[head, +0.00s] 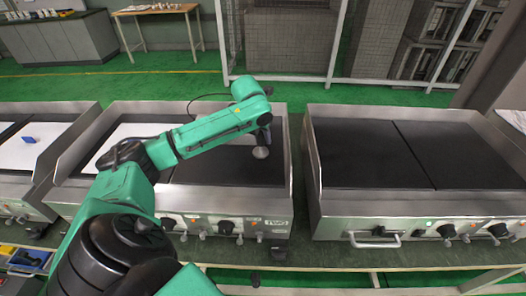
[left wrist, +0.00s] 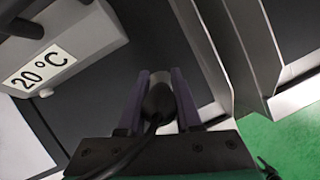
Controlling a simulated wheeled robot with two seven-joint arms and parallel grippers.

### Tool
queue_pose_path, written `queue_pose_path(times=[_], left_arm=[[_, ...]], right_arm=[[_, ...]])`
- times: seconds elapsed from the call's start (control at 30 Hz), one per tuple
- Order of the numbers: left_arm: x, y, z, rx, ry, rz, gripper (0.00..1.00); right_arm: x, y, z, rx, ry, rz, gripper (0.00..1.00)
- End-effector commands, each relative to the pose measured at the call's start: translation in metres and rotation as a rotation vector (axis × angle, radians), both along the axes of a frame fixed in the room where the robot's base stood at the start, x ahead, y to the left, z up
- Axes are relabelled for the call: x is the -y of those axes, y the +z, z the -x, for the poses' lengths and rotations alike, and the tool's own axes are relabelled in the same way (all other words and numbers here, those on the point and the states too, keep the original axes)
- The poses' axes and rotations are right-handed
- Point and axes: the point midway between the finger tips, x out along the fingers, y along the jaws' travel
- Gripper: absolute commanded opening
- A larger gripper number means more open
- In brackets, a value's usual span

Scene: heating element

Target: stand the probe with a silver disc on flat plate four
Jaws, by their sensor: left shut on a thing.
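My left gripper (head: 264,122) is shut on a dark probe (left wrist: 158,98), held between its two purple fingers with a cable running off towards the wrist. The probe's round silver disc (head: 261,152) points down over the dark right-hand plate (head: 225,168) of the middle griddle. I cannot tell whether the disc touches that plate. No plate number is readable. A grey box (left wrist: 68,48) with a "20 °C" display shows in the left wrist view. My right gripper is not in view.
The middle griddle's left plate (head: 105,148) is white, partly behind my arm. Another griddle at the far left has a white plate (head: 15,155) with a small blue object (head: 29,140). The right griddle (head: 365,155) has two bare dark plates. Raised metal walls edge the griddles.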

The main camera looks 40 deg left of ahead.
Motion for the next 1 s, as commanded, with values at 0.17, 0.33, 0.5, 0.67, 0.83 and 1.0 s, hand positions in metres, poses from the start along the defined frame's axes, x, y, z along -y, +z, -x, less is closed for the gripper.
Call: queue_pose_path(times=[0.17, 0.33, 0.5, 0.67, 0.83, 1.0], left_arm=[[0.000, -0.029, 0.000, 0.000, 0.001, 0.000, 0.00], [0.000, -0.058, 0.000, 0.001, 0.001, 0.001, 0.00], [0.000, -0.060, -0.001, 0.004, 0.000, 0.000, 0.00], [0.000, -0.060, 0.000, 0.003, 0.000, -0.001, 0.56], [0.000, -0.060, 0.000, 0.002, 0.000, -0.001, 0.63], [0.000, -0.059, 0.000, 0.003, 0.000, -0.001, 0.63]], right_arm=[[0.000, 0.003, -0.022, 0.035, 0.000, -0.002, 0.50], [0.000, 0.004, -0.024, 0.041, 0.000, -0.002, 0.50], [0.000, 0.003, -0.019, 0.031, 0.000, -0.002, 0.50], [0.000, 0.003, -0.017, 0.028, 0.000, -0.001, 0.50], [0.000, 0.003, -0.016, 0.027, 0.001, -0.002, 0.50], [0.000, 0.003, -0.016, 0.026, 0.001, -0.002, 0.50]])
